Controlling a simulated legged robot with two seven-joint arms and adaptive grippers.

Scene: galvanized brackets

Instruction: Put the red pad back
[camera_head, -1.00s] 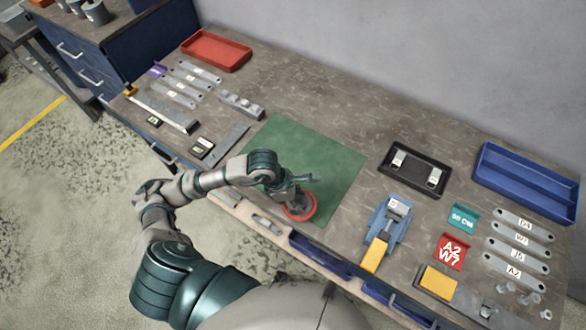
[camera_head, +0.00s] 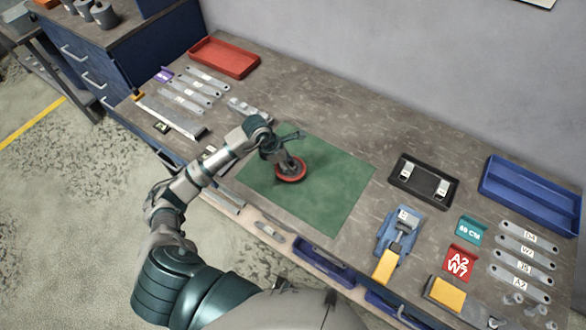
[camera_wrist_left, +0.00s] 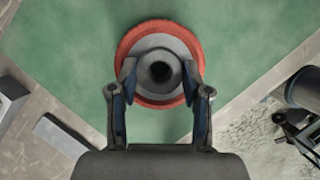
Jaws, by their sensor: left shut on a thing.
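The red pad (camera_head: 291,176) is a round disc with a grey hub on top. My left gripper (camera_head: 286,162) is shut on the hub, over the left part of the green mat (camera_head: 340,190). In the left wrist view the red pad (camera_wrist_left: 190,50) shows as a red ring around the grey hub (camera_wrist_left: 160,72), with one finger on each side. I cannot tell whether the pad touches the mat or hangs just above it. My right gripper is not in view.
A red tray (camera_head: 224,57) stands at the back left. Right of the mat are a black tray (camera_head: 424,183), a blue clamp-like fixture (camera_head: 398,232), a red A2 W7 plate (camera_head: 460,263) and a blue tray (camera_head: 530,195). Flat brackets lie at both ends. The mat's right part is clear.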

